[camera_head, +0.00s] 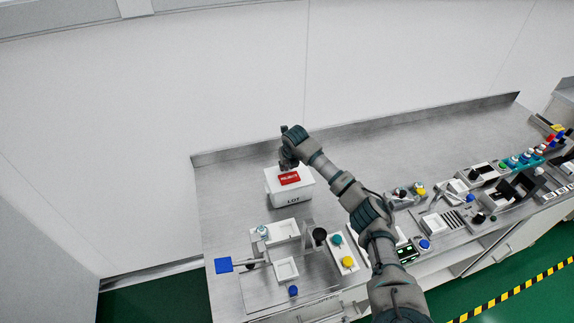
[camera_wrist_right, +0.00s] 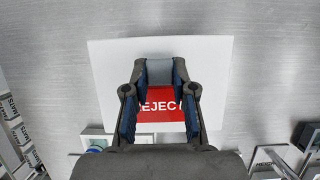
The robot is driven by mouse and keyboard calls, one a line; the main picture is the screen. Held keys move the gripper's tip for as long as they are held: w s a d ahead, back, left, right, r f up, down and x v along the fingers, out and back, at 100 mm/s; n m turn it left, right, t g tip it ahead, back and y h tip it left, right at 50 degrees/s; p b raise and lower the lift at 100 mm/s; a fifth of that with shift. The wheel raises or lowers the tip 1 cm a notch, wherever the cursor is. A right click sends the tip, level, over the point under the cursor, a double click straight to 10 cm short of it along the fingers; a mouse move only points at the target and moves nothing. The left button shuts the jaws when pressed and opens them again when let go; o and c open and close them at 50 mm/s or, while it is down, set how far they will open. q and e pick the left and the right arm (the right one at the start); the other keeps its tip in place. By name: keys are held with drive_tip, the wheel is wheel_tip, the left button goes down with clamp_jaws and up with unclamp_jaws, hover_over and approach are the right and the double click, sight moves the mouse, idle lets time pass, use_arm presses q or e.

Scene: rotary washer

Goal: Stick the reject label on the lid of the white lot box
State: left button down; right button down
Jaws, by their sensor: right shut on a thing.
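The white lot box (camera_head: 288,196), marked LOT on its front, stands on the steel bench left of centre. Its pale lid (camera_wrist_right: 108,75) fills the middle of the right wrist view. The red reject label (camera_head: 289,178) lies over the lid, and its white letters show between my fingers in the wrist view (camera_wrist_right: 160,104). My right gripper (camera_head: 287,165) is above the lid, pointing down. Its fingertips (camera_wrist_right: 160,72) are closed on a grey block that seems to belong to the label. I cannot tell whether the label touches the lid. My left gripper is not in view.
In front of the box are white trays (camera_head: 285,270), a blue square paddle (camera_head: 223,265) and coloured knobs. More fixtures and switches (camera_head: 480,175) line the bench to the right. The back of the bench (camera_head: 420,140) is clear up to the wall.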

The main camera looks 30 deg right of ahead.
idle(0.3)
drive_tip(key=c, duration=0.9)
unclamp_jaws()
drive_tip(key=shift+o, duration=0.2)
drive_tip(key=d+v, duration=0.1)
drive_tip(key=v, duration=1)
drive_tip(key=shift+a+r, duration=0.35)
drive_tip(key=shift+a, duration=0.1)
drive_tip(key=shift+s+r, duration=0.1)
drive_tip(key=shift+s, duration=0.05)
